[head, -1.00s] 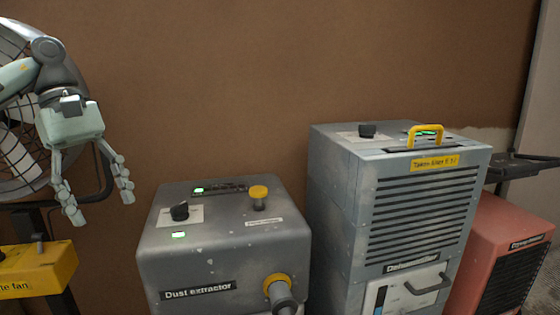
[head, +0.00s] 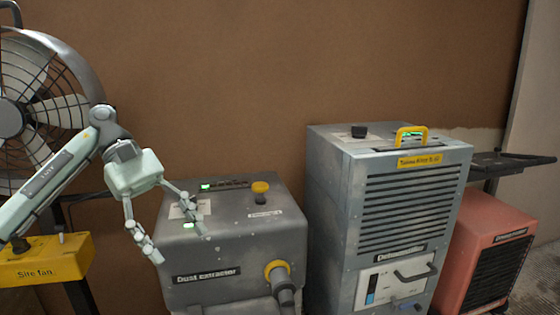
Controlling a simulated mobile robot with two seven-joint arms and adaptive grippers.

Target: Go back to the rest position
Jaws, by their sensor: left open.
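My left gripper (head: 181,245) comes in from the left. It is open and empty, its fingers spread and pointing down to the right. It shows in front of the left part of the grey dust extractor (head: 225,255), and one finger covers part of the extractor's top near its knob plate. I cannot tell whether that finger touches the extractor. A yellow knob (head: 260,191) and a lit green indicator show on the extractor's top. My right gripper is not in view.
A site fan (head: 40,105) with a yellow control box (head: 48,258) stands at the left. A tall grey dehumidifier (head: 390,215) with a yellow handle stands right of the extractor. A red unit (head: 480,250) and a dark shelf (head: 510,162) are at the far right. The brown wall is clear.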

